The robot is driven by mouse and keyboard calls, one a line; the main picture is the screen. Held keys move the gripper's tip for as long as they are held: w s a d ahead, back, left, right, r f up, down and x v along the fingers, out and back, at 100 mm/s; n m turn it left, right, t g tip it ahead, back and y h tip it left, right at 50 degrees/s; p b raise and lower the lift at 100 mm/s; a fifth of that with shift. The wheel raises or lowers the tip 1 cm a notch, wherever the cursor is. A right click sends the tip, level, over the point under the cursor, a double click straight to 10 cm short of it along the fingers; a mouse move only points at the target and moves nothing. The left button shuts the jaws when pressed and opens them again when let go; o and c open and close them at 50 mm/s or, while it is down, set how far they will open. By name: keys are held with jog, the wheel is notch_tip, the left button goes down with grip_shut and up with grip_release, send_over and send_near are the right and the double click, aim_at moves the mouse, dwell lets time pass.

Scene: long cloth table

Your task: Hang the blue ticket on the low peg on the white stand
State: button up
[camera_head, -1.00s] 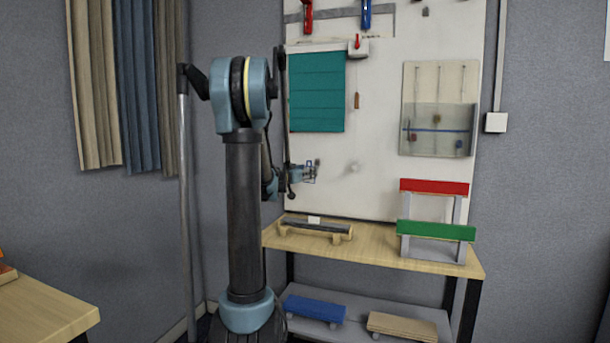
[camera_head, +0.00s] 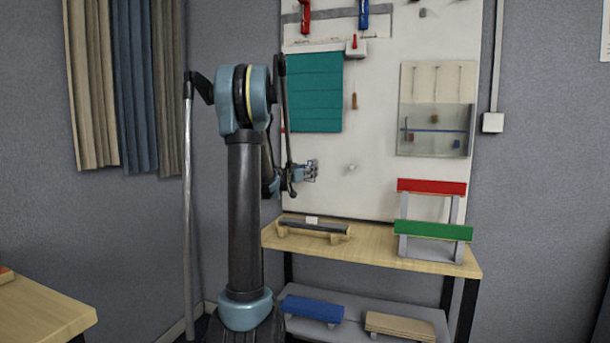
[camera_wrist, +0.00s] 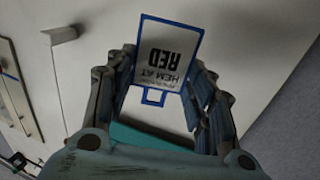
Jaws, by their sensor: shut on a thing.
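The blue ticket (camera_wrist: 151,98) is a white card with a blue border, a small blue tab and dark upside-down lettering. It sits between the fingers of my gripper (camera_wrist: 164,62), which is shut on it. In the head view my gripper (camera_head: 309,171) is in front of the white upright board (camera_head: 378,125), and the ticket is too small to make out clearly. A small pale peg (camera_head: 351,168) sticks out of the board to the right of my gripper, apart from it. A grey peg (camera_wrist: 62,35) shows at the upper left of the wrist view, clear of the ticket.
A teal sheet (camera_head: 315,92) hangs above my gripper. A clear-fronted panel (camera_head: 436,110) is at the board's right. Below is a wooden bench (camera_head: 375,247) with a dark bar on a cradle (camera_head: 312,230) and a red-and-green rack (camera_head: 433,230). The board around the pale peg is bare.

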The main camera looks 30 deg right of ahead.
jog(key=shift+w+d+f, duration=0.25)
jog(key=shift+w+d, duration=0.55)
jog(key=shift+d, duration=0.15)
jog(key=shift+w+d+f, duration=0.2)
jog(key=shift+w+d, duration=0.6)
jog(key=shift+d, duration=0.1)
jog(key=o, duration=0.8)
jog(key=shift+c, duration=0.2)
jog(key=shift+a, duration=0.1)
jog(key=v, duration=1.1)
jog(key=shift+s+a, duration=0.2)
jog(key=shift+a, duration=0.15)
jog(key=shift+s, duration=0.1)
